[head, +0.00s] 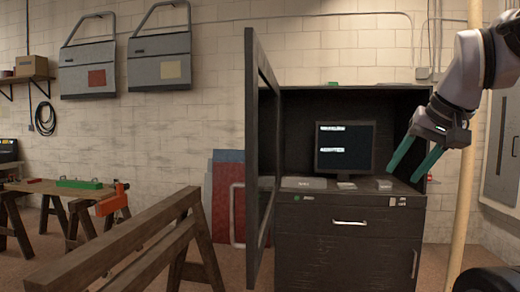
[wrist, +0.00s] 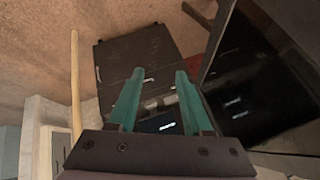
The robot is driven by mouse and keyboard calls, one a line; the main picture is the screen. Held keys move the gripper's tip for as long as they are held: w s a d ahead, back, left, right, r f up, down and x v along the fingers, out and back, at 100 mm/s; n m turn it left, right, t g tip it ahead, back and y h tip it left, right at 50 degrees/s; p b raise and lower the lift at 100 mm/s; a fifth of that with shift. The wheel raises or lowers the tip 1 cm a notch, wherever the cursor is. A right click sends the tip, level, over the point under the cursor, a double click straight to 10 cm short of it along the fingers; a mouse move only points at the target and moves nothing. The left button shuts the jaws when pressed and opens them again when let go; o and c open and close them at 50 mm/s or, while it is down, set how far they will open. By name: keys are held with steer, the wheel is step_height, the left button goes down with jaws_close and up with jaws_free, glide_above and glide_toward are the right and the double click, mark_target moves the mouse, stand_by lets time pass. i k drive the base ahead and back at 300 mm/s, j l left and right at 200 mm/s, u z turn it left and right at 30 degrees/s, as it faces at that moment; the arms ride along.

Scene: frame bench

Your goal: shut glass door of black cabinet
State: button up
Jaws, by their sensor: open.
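The black cabinet (head: 390,233) stands against the brick wall, with a monitor (head: 345,148) inside its upper opening. Its glass door (head: 262,150) is hinged at the cabinet's left side and stands wide open, seen nearly edge-on and pointing toward me. My gripper (head: 408,172) is in front of the right part of the opening, open and empty, with two green fingers apart. It is well to the right of the door and does not touch it. In the wrist view, the open fingers (wrist: 158,90) point toward the cabinet (wrist: 130,55), with the dark door frame (wrist: 217,45) at the right.
A wooden sawhorse (head: 130,245) stands at the front left, close to the door. A wooden pole (head: 468,150) rises right of the cabinet, beside my arm. A workbench (head: 60,188) with tools stands farther left. Car door panels (head: 160,58) hang on the wall.

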mark_target(262, 86)
steer(key=k+j, duration=0.1)
steer(key=j, duration=0.5)
steer(key=j+z, duration=0.15)
steer(key=j, duration=0.45)
steer(key=j+u, duration=0.15)
steer(key=j, duration=0.4)
steer(key=k+j+u, duration=0.15)
steer(key=u, duration=0.2)
steer(key=k, duration=0.05)
